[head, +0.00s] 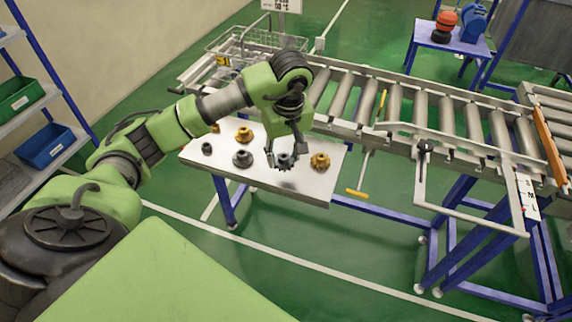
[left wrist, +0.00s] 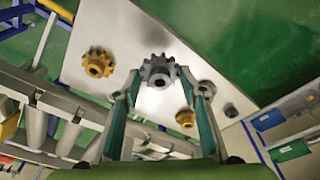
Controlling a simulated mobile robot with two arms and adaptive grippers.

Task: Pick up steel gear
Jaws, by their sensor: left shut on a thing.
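The steel gear (head: 285,161) is a dark grey toothed wheel at the table's front part in the head view. My left gripper (head: 283,150) points down over it, shut on it. In the left wrist view the steel gear (left wrist: 158,69) sits between the two fingertips of the left gripper (left wrist: 159,80). I cannot tell whether it is clear of the table top. A brass gear (head: 320,161) lies to its right, and it also shows in the left wrist view (left wrist: 98,62). A grey flanged part (head: 243,159) stands to its left. My right gripper is not in view.
The white table (head: 305,190) also holds another brass part (head: 244,134) and a small dark part (head: 207,148). A roller conveyor (head: 395,105) runs close behind the table. A wire basket (head: 228,42) sits at its left end. Shelves with bins (head: 45,145) stand at left.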

